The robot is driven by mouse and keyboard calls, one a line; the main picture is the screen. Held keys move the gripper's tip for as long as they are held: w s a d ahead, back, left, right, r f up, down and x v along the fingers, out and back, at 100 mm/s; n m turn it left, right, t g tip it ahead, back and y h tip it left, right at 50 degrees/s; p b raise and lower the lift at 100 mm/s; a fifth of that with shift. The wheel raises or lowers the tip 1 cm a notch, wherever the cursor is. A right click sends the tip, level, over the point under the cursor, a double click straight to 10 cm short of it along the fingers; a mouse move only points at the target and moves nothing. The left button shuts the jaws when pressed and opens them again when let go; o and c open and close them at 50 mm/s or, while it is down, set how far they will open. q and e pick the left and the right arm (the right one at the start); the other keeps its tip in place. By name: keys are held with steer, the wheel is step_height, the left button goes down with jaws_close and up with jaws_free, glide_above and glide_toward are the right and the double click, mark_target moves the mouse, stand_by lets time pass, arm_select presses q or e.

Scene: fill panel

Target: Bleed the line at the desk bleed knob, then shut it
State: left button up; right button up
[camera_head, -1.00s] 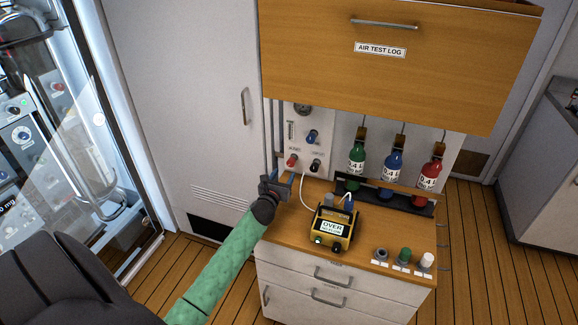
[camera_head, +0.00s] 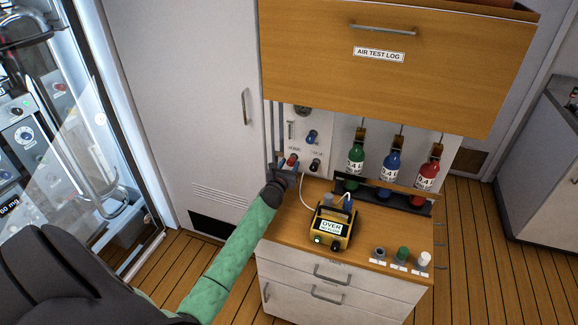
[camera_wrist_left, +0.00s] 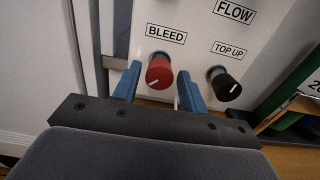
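The red bleed knob (camera_wrist_left: 159,72) sits under the BLEED label on the white panel (camera_wrist_left: 200,30). Its white pointer line slants toward the lower left in the left wrist view. The knob also shows in the head view (camera_head: 292,160). My left gripper (camera_wrist_left: 158,80) has its two blue fingers apart, one on each side of the knob; I cannot tell whether they touch it. It also shows in the head view (camera_head: 288,166). The black top up knob (camera_wrist_left: 226,87) is to the right of the fingers. My right gripper does not show.
A yellow meter (camera_head: 331,228) reading OVER stands on the wooden desk (camera_head: 290,225), with a white tube running to the panel. Green, blue and red bottles (camera_head: 392,166) hang to the right. A wooden AIR TEST LOG cabinet (camera_head: 440,70) overhangs the desk.

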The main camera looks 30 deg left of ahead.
arm_select(q)
steer(key=c, duration=0.7)
steer(key=shift+m, duration=0.3)
